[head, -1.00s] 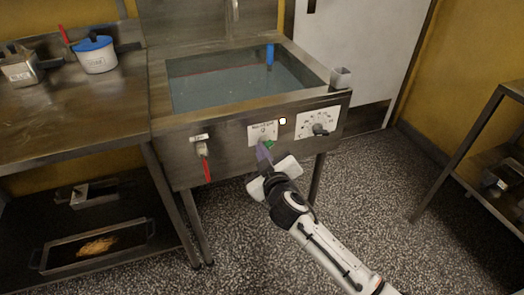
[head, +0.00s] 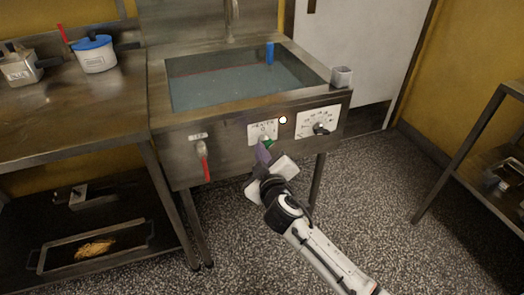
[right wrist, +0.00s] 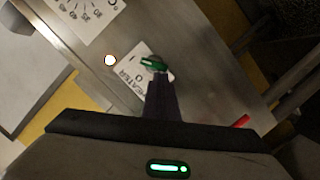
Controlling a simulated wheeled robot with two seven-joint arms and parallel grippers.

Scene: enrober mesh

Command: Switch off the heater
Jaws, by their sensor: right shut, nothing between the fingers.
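The heater switch is a green knob (head: 267,142) on a white label plate (head: 257,130) on the tank's front panel. In the right wrist view the green knob (right wrist: 153,63) sits on the plate marked "HEATER" (right wrist: 127,80), just beyond the fingertips. My right gripper (head: 262,152) is shut and empty, its purple-grey fingers up against or just short of the knob; I cannot tell if they touch. The gripper also shows in the right wrist view (right wrist: 158,82). A small lit lamp (head: 283,119) glows above and right of the knob; it also shows in the wrist view (right wrist: 110,60). My left gripper is out of view.
A dial (head: 320,129) on a scaled plate is right of the switch. A red-handled valve (head: 204,160) is to its left. The water tank (head: 160,115) has a blue object (head: 270,53) and a grey cup (head: 342,76) at its rim. A steel table (head: 75,125) stands left.

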